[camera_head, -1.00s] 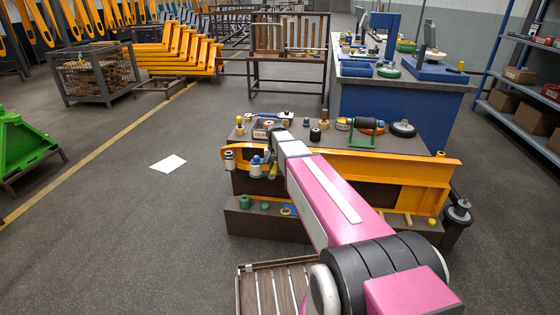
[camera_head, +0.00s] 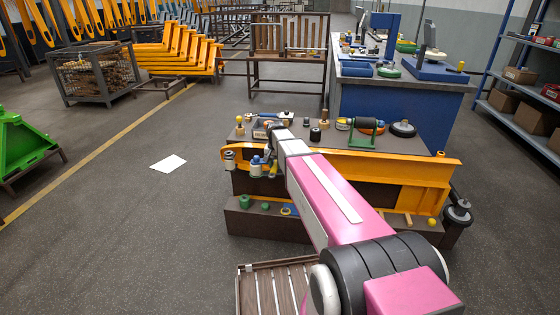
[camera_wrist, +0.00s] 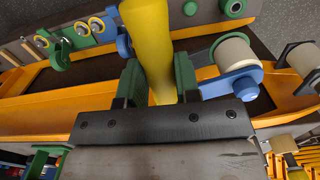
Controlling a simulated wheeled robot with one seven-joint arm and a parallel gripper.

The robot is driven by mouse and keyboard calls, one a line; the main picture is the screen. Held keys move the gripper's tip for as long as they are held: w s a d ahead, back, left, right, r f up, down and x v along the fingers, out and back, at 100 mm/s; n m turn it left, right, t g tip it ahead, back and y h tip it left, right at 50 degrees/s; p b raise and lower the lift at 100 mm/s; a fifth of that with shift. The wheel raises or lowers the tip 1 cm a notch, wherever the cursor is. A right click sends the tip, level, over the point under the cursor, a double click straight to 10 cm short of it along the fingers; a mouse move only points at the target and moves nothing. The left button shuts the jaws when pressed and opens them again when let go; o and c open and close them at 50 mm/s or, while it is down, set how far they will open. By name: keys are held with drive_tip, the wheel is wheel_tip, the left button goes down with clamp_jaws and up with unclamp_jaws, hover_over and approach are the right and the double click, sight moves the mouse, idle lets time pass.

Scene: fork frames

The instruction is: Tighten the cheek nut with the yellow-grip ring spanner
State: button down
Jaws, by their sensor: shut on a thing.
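In the wrist view, my gripper (camera_wrist: 158,78) has its two green-padded fingers shut on the yellow grip (camera_wrist: 149,40) of the spanner. The grip runs up out of the top of that view, so the spanner's ring end is hidden. To its right, a blue link (camera_wrist: 218,85) carries a cream roller and has a blue nut-like head (camera_wrist: 246,89); I cannot tell whether this is the cheek nut. In the head view, a bit of yellow grip (camera_head: 273,169) shows below my wrist, just right of the blue-and-white roller (camera_head: 257,167) on the orange fork frame.
The orange frame (camera_head: 380,163) lies along a brown workbench with loose rollers and parts on top. A lower step holds green and blue pieces (camera_head: 245,202). A slatted tray (camera_head: 246,290) stands in front.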

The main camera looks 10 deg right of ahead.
drive_tip(key=shift+r, duration=3.7)
drive_tip(key=shift+s, duration=0.1)
drive_tip(key=shift+s+a+r, duration=0.3)
drive_tip(key=shift+s+r, duration=0.2)
drive_tip(key=shift+s, duration=0.25)
drive_tip(key=shift+s+a+r, duration=0.25)
drive_tip(key=shift+s+r, duration=0.25)
drive_tip(key=shift+s, duration=0.3)
drive_tip(key=shift+s+a+r, duration=0.3)
drive_tip(key=shift+s+r, duration=0.2)
drive_tip(key=shift+s, duration=0.25)
